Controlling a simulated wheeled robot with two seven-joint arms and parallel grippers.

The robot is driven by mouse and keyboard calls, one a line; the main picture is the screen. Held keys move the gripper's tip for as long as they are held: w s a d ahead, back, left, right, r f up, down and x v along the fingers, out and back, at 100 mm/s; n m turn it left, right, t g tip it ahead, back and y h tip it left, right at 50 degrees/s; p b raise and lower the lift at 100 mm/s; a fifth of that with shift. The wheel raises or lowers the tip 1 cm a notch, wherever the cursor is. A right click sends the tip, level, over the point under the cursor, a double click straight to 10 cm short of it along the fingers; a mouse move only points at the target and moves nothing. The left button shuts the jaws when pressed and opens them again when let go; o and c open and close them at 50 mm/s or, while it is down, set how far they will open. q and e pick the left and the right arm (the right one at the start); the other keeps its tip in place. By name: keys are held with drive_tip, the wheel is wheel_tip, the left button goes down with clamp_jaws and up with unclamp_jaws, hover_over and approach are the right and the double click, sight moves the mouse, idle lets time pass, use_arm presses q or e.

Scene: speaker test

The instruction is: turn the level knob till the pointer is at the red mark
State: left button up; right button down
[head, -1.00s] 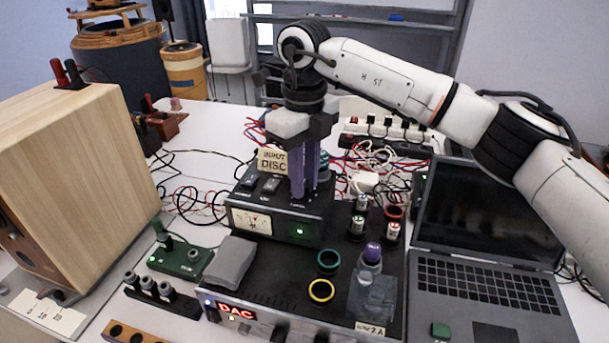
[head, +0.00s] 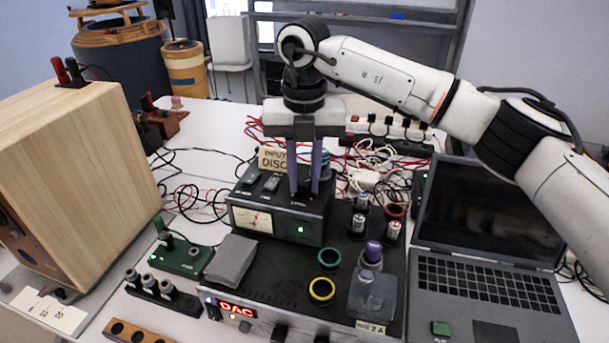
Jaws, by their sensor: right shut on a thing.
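My right gripper (head: 304,190) points straight down onto the top of a black box (head: 274,237) in the middle of the table. Its purple fingers are shut on the level knob, which is mostly hidden between the fingertips. On the box front is a pale meter (head: 252,219) with a thin pointer and some red on its face. The picture is too small to tell whether the pointer is at the red mark. A green light (head: 300,229) glows right of the meter. My left gripper is out of view.
An "INPUT DISC" card (head: 272,160) stands close behind the fingers. A wooden speaker (head: 90,180) is at left, an open laptop (head: 490,285) at right. Batteries, coloured rings and a grey cloth (head: 231,262) lie around the box. Tangled cables (head: 365,180) run behind.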

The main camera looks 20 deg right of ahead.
sight(304, 182)
drive_tip(key=shift+m, duration=0.5)
drive_tip(key=c, duration=1.5)
unclamp_jaws()
drive_tip(key=shift+c, duration=0.2)
wheel_tip(304, 182, up, 10)
drive_tip(key=shift+r+b, duration=0.2)
drive_tip(key=shift+b, duration=0.1)
